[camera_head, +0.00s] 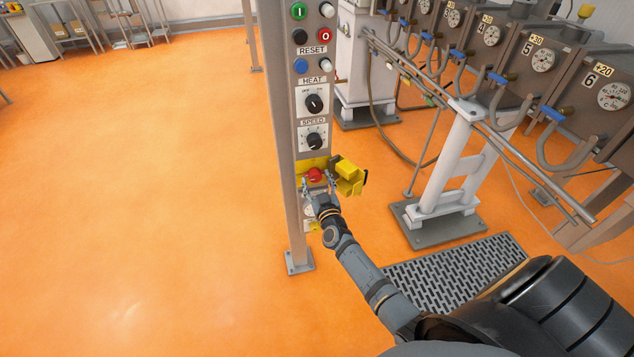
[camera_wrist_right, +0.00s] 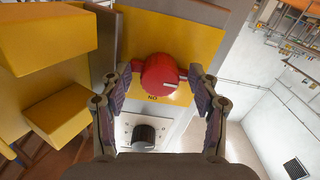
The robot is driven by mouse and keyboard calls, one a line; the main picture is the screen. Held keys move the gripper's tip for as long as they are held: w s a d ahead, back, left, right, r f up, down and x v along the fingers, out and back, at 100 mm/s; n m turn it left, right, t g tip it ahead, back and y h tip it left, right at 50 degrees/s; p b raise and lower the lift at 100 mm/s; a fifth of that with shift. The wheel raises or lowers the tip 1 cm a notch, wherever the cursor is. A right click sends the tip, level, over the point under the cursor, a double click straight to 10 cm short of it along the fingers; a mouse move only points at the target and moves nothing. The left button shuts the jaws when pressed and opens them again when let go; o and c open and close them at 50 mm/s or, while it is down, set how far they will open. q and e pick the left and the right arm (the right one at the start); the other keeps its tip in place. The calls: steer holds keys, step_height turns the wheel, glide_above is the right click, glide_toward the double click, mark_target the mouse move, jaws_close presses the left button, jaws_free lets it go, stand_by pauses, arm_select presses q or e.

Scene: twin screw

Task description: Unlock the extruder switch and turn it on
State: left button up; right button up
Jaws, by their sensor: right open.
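The red rotary switch (camera_head: 315,174) sits on a yellow plate (camera_head: 306,166) low on the grey control column. In the right wrist view the red knob (camera_wrist_right: 160,75) lies between the fingertips, with a pale mark line on its face. A yellow lock cover (camera_head: 349,176) stands swung out to the right of the switch in the head view; it shows at the left in the wrist view (camera_wrist_right: 50,40). My right gripper (camera_head: 318,182) is open, its fingers (camera_wrist_right: 169,78) on either side of the red knob, with gaps visible. My left gripper is not in view.
Above the switch are the SPEED dial (camera_head: 314,140), HEAT dial (camera_head: 315,104), blue button (camera_head: 301,66) and green button (camera_head: 299,11). Extruder units with gauges (camera_head: 542,61) stand at the right. A floor grate (camera_head: 455,274) lies below them. The orange floor at left is clear.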

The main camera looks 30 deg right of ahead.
steer(key=shift+c, duration=0.6)
steer(key=c, duration=1.1)
steer(key=shift+o, duration=0.2)
steer(key=shift+r, duration=0.1)
steer(key=m, duration=0.3)
steer(key=shift+a+m, duration=0.1)
steer(key=shift+m, duration=0.3)
steer(key=m, duration=0.4)
steer(key=shift+m, duration=0.3)
steer(key=m, duration=0.4)
steer(key=shift+a+r+m, duration=0.1)
steer(key=shift+r+m, duration=0.05)
steer(key=shift+m, duration=0.15)
steer(key=m, duration=0.4)
steer(key=shift+r+m+b, duration=0.1)
steer(key=shift+m+b, duration=0.2)
steer(key=shift+b, duration=0.05)
steer(key=shift+w+m, duration=0.1)
steer(key=shift+m, duration=0.2)
